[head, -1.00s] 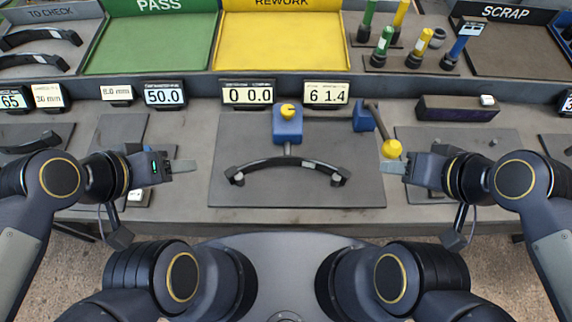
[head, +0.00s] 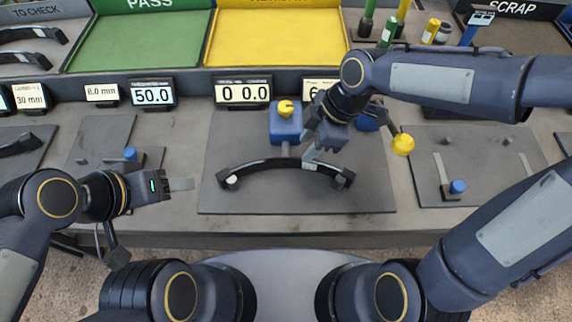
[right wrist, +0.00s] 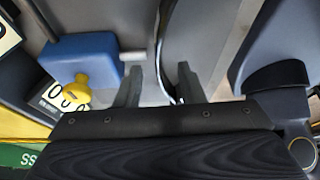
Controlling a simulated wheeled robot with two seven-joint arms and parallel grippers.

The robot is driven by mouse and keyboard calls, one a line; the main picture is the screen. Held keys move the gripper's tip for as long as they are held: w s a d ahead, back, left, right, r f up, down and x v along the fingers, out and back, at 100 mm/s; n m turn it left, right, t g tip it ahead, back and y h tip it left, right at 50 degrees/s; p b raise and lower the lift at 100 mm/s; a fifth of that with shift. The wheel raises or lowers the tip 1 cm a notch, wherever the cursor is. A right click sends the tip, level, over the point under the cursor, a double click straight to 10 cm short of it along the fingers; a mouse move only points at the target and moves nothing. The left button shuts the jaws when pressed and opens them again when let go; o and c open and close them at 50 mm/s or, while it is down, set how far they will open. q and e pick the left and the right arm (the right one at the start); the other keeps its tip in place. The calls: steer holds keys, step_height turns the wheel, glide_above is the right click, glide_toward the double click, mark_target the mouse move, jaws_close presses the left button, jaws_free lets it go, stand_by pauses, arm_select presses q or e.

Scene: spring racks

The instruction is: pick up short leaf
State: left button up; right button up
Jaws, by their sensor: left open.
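A black curved leaf (head: 262,165) lies on the central grey plate, arched, with a pale band near its middle and a block at each end. Which leaf is the short one I cannot tell by size alone. My right gripper (head: 312,156) is over this leaf, just right of its middle, and partly hides it. In the right wrist view its two fingers (right wrist: 158,88) stand apart, with a dark curved piece, apparently the leaf (right wrist: 195,35), close by the right-hand finger; contact is unclear. My left gripper (head: 182,184) is open and empty, left of the central plate.
A blue gauge block (head: 285,126) with a yellow knob stands just behind the leaf. A yellow ball on a lever (head: 403,144) is to the right. More black leaves lie in the to-check tray (head: 28,72) and on the left plate. The green pass tray (head: 135,42) is clear.

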mark_target(287, 158)
steer(key=shift+a+f+n, duration=0.3)
steer(key=shift+a+f, duration=0.3)
steer(key=shift+f, duration=0.1)
steer(key=x, duration=0.3)
steer(key=a+x, duration=0.1)
steer(key=x, duration=0.2)
steer(key=shift+w+a+f, duration=0.1)
steer(key=shift+w+f, duration=0.05)
jaws_close()
